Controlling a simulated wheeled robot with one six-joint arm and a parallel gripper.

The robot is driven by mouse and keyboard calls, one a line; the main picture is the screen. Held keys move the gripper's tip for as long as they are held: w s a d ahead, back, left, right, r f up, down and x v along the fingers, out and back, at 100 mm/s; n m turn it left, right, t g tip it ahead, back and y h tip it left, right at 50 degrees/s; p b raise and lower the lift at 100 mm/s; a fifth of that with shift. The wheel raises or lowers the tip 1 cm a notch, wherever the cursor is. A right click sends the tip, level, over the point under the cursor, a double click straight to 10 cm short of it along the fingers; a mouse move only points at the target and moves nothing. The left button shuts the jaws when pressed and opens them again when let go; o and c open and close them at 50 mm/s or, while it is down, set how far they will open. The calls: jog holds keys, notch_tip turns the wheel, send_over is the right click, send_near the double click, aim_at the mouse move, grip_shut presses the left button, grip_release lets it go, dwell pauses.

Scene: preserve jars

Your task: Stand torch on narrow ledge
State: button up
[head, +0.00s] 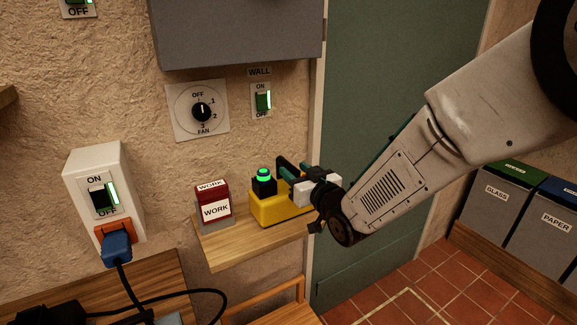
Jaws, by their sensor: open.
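A yellow block-shaped thing (273,209) with a black top part and a glowing green button sits on a narrow wooden ledge (236,255) against the wall. It may be the torch, but I cannot tell for sure. My gripper (286,172) is open at its right end, its dark fingers reaching over the top of the yellow body. The fingers and wrist hide part of the yellow thing's right side. Whether the fingers touch it I cannot tell.
A grey box with a red "WORK" cover (214,197) stands left on the ledge. A fan dial (199,111) and wall switch (262,100) are above, below a grey cabinet (240,32). A plugged-in white switch box (98,182) is left. Bins (497,207) stand right.

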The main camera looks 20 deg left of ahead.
jog(key=s+d+r+m+g+h, duration=0.1)
jog(key=s+d+m+h, duration=0.15)
jog(key=d, duration=0.75)
jog(key=s+d+r+m+h, duration=0.15)
jog(key=d+h, duration=0.25)
jog(key=d, duration=0.7)
jog(key=s+d+r+m+g+h, duration=0.15)
jog(key=d+h, duration=0.25)
jog(key=d, duration=0.6)
jog(key=s+d+m+g+h, duration=0.1)
jog(key=s+d+g, duration=0.1)
jog(key=s+d, duration=0.3)
jog(key=s+d+m+g+h, duration=0.1)
jog(key=s+d+g, duration=0.2)
jog(key=s, duration=1)
jog(key=s+d+r+m+g+h, duration=0.1)
jog(key=s+d+m+g, duration=0.1)
jog(key=s+d, duration=0.5)
jog(key=shift+s+d+g, duration=0.35)
jog(key=shift+s+g, duration=0.1)
jog(key=shift+s, duration=0.7)
